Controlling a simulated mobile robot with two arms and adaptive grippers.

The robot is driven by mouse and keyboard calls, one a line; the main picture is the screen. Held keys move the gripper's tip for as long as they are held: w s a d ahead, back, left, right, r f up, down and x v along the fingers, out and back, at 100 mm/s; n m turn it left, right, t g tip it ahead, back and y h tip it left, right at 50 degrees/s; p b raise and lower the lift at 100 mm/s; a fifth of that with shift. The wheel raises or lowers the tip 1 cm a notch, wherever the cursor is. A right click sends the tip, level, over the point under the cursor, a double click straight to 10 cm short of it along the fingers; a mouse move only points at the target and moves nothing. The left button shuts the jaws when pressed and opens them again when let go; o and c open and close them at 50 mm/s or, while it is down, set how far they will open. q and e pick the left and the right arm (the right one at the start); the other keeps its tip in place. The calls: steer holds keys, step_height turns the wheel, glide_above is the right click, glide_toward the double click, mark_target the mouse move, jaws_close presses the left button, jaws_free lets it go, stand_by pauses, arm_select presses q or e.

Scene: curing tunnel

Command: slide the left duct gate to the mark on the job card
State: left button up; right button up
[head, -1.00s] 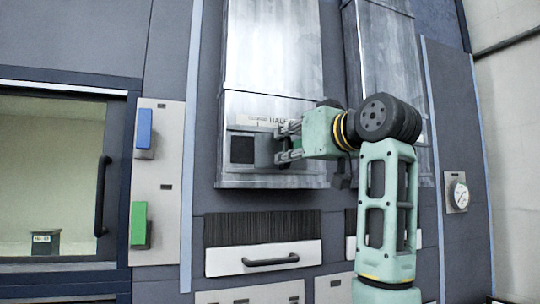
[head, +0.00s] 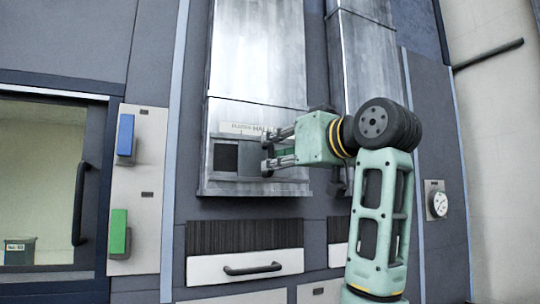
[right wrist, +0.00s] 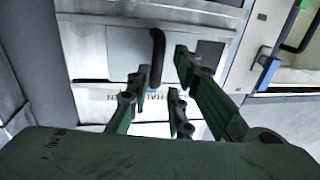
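The left duct (head: 258,60) is a tall shiny metal box on the grey wall in the head view. Low on its front is its gate (head: 248,158), a metal plate beside a dark square opening (head: 225,157). A printed strip (head: 243,128) above it reads "HALF"; its other words are unclear. My right gripper (head: 267,154) is at the gate's right part. In the right wrist view, the gate's dark upright handle (right wrist: 157,55) stands between my right gripper's fingers (right wrist: 162,66), with a gap on its right side. No job card is readable. My left gripper is not in view.
A second duct (head: 362,60) stands to the right, partly behind my right arm. Below the left duct is a drawer front with a dark handle (head: 252,269). Blue (head: 125,135) and green (head: 119,232) levers sit on the left panel. A gauge (head: 438,204) is at right.

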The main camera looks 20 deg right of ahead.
steer(key=v, duration=0.9)
steer(key=shift+r, duration=0.1)
steer(key=shift+w, duration=0.1)
